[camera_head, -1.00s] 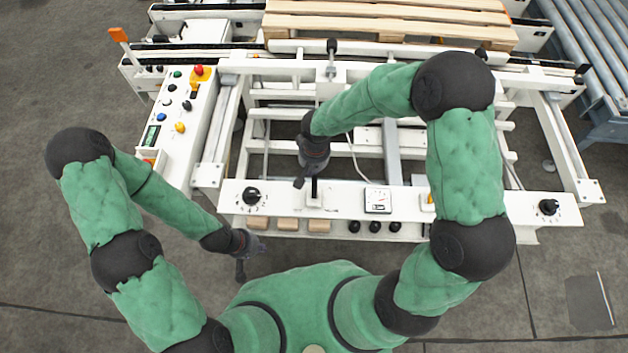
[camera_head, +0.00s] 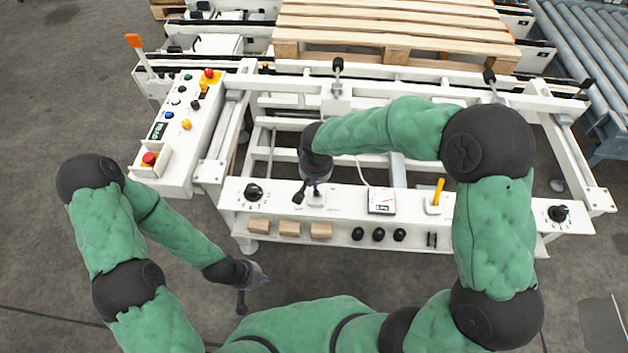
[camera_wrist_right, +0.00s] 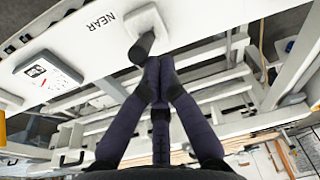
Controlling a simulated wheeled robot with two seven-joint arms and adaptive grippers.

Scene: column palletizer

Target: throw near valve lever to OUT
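The near valve lever (camera_wrist_right: 142,46) is a short dark grey cylinder on a white square base, beside the "NEAR" lettering in the right wrist view. In the head view its white base (camera_head: 316,201) shows on the front panel, with the lever partly hidden by my right gripper (camera_head: 312,188). In the right wrist view that gripper (camera_wrist_right: 158,66) has its fingers together, nothing visible between them, with the tips right by the lever. I cannot tell whether they touch it. My left gripper (camera_head: 254,284) hangs in front of the machine, away from the lever; its finger opening is unclear.
The white front panel also carries a black knob (camera_head: 253,191), a gauge (camera_head: 381,201), a yellow lever (camera_head: 438,192) and another knob (camera_head: 558,213). A button console (camera_head: 180,130) stands at left. A wooden pallet (camera_head: 395,40) lies behind. Floor at left is clear.

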